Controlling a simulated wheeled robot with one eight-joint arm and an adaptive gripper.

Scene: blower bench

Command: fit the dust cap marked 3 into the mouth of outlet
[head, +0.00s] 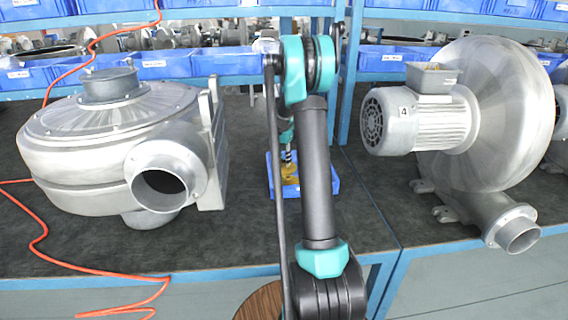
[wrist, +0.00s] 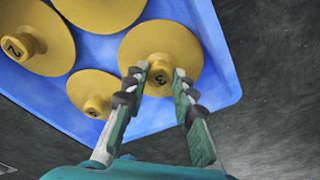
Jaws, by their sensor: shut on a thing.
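The yellow dust cap marked 3 (wrist: 178,42) lies in the blue tray in the wrist view, a round disc with a raised knob. My gripper (wrist: 160,73) has its two fingers on either side of that knob, shut on it. In the head view my gripper (head: 288,157) is over the tray, partly hidden by my arm. The left blower's round open outlet (head: 160,190) faces forward. The right blower, with a 4 on its motor, has an open outlet (head: 520,235) at its lower right. No marking shows which outlet is meant.
The blue tray (head: 332,184) stands on the dark bench between the blowers. It also holds a cap marked 2 (wrist: 38,32), a smaller cap (wrist: 90,88) and another cap (wrist: 100,12). An orange cable (head: 42,235) runs at the left. Blue bins stand behind.

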